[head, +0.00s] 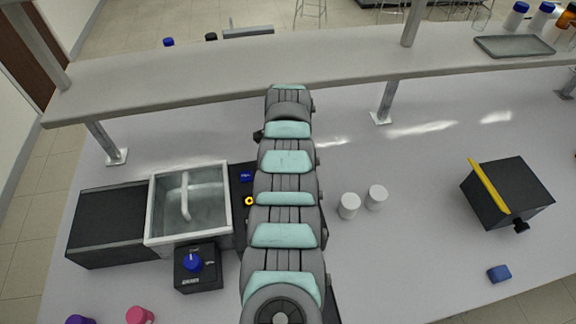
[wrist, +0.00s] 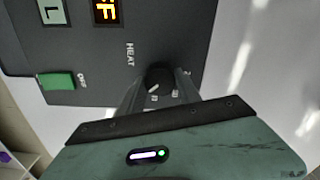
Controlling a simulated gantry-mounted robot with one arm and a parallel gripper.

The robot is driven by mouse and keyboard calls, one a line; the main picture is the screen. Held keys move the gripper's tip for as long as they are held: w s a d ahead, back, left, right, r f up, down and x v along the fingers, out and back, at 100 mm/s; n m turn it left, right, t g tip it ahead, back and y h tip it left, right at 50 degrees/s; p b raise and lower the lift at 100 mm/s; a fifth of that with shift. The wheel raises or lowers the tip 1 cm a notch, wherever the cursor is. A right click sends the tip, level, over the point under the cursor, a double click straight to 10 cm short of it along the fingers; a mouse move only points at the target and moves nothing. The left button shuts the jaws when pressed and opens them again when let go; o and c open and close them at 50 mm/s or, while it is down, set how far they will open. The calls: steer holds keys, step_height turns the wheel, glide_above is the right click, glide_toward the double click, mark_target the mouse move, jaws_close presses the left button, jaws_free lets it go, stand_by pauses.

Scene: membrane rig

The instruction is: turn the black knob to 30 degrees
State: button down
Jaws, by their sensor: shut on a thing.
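The black knob (wrist: 159,78) is on a dark panel (wrist: 85,40), beside a printed "HEAT" label. A light pointer line shows on its face, and small scale numbers are beside it, too small to read surely. My gripper (wrist: 160,86) is shut on the knob, with a finger at either side of it. Part of the knob is hidden by the gripper. In the head view my arm covers the gripper and the knob.
The panel has a green button (wrist: 57,81) and a lit orange display (wrist: 106,11). A box with a blue knob (head: 193,263) stands beside a metal basin (head: 188,203). Two white cups (head: 349,206) stand right of my arm. A black box (head: 508,194) is farther right. A shelf (head: 180,80) spans the back.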

steer(key=n+b, duration=0.1)
steer(key=n, duration=0.3)
steer(key=shift+f+n+b, duration=0.15)
steer(key=shift+n+b, duration=0.15)
steer(key=shift+b, duration=0.05)
steer(key=n+b, duration=0.2)
steer(key=n, duration=0.2)
steer(key=shift+n, duration=0.3)
steer(key=n+b, duration=0.2)
steer(key=n, duration=0.3)
steer(key=shift+b, duration=0.35)
steer(key=shift+n+b, duration=0.7)
steer(key=shift+n, duration=0.8)
steer(key=c, duration=0.8)
jaws_free()
steer(key=shift+c, duration=0.2)
steer(key=shift+r, duration=0.2)
